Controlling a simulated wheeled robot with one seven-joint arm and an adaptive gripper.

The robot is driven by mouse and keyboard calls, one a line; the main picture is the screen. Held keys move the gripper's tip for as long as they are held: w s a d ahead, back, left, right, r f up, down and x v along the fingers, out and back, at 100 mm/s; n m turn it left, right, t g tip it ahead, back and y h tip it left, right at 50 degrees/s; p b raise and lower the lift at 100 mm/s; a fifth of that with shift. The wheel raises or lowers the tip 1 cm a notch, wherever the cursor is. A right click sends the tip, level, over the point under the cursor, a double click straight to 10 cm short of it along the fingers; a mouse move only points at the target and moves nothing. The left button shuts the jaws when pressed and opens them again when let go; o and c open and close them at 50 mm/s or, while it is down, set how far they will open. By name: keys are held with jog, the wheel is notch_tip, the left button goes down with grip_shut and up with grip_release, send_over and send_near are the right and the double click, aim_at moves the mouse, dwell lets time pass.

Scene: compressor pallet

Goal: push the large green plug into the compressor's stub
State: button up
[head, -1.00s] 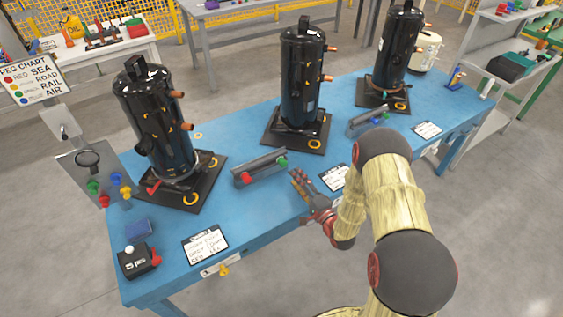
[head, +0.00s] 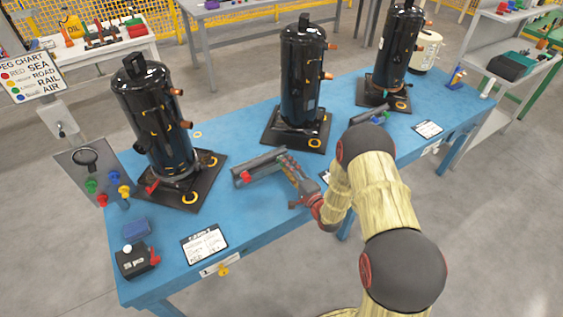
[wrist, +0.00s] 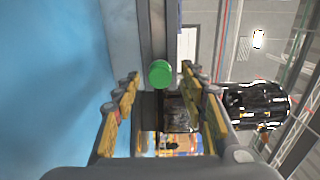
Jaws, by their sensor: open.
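The large green plug (wrist: 160,74) shows in the wrist view as a round green head on a grey rail-like holder (wrist: 152,25), just beyond and between my fingertips. My gripper (wrist: 161,88) is open, with a finger on each side and nothing held. In the head view my gripper (head: 288,168) is at the right end of the holder (head: 258,165) and hides the green plug. Three tall black compressors with copper stubs stand on the blue table: left (head: 155,120), middle (head: 302,85) and right (head: 397,48). I cannot tell which stub is meant.
A red plug (head: 245,176) sits at the holder's left end. A second holder (head: 370,118) lies farther right. A peg board (head: 85,165), a dark box (head: 135,262) and a clipboard (head: 204,244) are at the left. The blue table (head: 262,215) is clear in front of the holder.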

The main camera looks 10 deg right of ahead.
jog(key=shift+x, duration=1.05)
jog(key=shift+b, duration=0.3)
dwell(0.3)
grip_shut()
dwell(0.4)
jog(key=shift+s+d, duration=0.1)
jog(key=shift+s, duration=0.1)
dwell(0.3)
jog(key=shift+p+v, duration=0.55)
jog(key=shift+v, duration=2.25)
